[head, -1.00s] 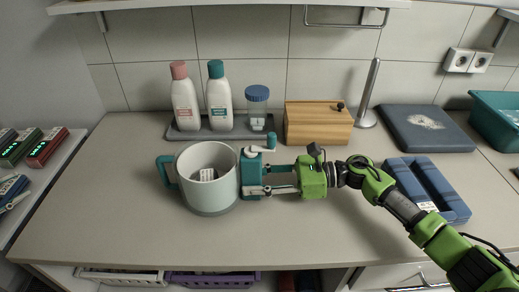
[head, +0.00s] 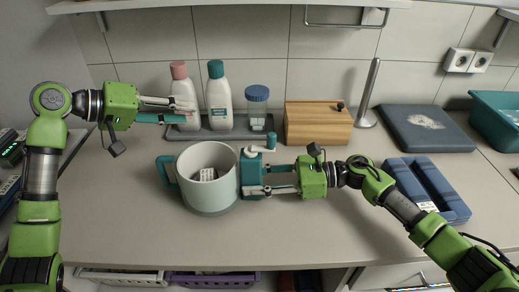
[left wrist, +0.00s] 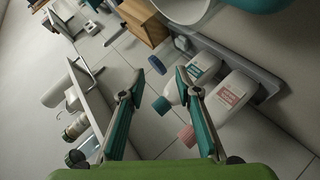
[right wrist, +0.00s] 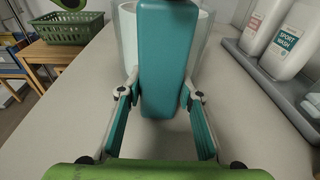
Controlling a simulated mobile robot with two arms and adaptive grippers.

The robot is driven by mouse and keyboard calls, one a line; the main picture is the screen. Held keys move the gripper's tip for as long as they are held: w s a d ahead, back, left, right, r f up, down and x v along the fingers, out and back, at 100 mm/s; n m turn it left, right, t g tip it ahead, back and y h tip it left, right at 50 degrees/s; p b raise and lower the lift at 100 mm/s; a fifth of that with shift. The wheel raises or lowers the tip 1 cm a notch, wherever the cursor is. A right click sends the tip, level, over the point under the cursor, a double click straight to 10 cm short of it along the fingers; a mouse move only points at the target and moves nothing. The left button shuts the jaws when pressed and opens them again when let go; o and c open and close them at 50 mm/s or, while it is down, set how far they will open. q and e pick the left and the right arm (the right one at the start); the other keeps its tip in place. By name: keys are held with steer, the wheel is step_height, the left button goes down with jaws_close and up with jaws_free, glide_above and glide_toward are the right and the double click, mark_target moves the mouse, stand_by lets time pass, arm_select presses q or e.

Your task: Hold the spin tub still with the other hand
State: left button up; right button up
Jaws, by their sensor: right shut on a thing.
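The spin tub (head: 208,190) is a pale grey round tub on the counter, with a white labelled thing inside. A teal handle (head: 166,171) is on its left side. A teal block (head: 251,172) with a small crank on top is on its right side. My right gripper (head: 266,180) is closed around this block from the right. The right wrist view shows the block (right wrist: 165,60) between its fingers. My left gripper (head: 187,111) is open and empty, above the counter, behind and left of the tub, in front of the bottles in the head view.
A grey tray (head: 190,135) at the back holds two white bottles (head: 219,100) and a blue-capped jar (head: 257,110). A wooden box (head: 318,123), steel post (head: 370,95) and blue rack (head: 428,190) stand right. The counter in front of the tub is clear.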

arm_select(q)
steer(key=s+d+r+m+g, duration=0.1)
steer(key=s+d+r+m, duration=0.15)
steer(key=d, duration=0.35)
steer(key=s+d+r+m+g, duration=0.1)
steer(key=d+r+m, duration=0.25)
steer(key=d, duration=0.25)
steer(key=r+m+y, duration=0.2)
steer(key=m, duration=0.4)
glide_above(268, 136)
steer(key=shift+f, duration=4.5)
steer(key=c, duration=0.8)
